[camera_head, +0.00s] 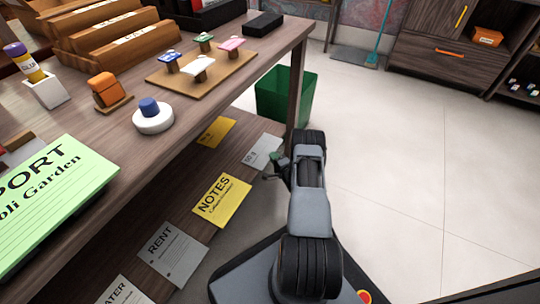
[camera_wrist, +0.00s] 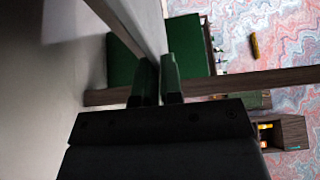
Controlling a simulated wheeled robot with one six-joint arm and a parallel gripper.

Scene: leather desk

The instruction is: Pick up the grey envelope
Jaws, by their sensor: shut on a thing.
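A light grey envelope (camera_head: 262,149) with dark marking shows by the far end of the lower shelf, beside the desk leg. My gripper (camera_head: 275,165) is at its lower right corner, shut on it. A darker grey envelope marked RENT (camera_head: 173,253) lies on the lower shelf nearer the front, apart from my gripper.
A yellow NOTES envelope (camera_head: 222,200), a smaller yellow one (camera_head: 216,132) and a white one (camera_head: 122,291) share the shelf (camera_head: 130,245). A green bin (camera_head: 286,96) stands behind the desk leg (camera_head: 299,82). The floor (camera_head: 410,180) to the right is clear.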

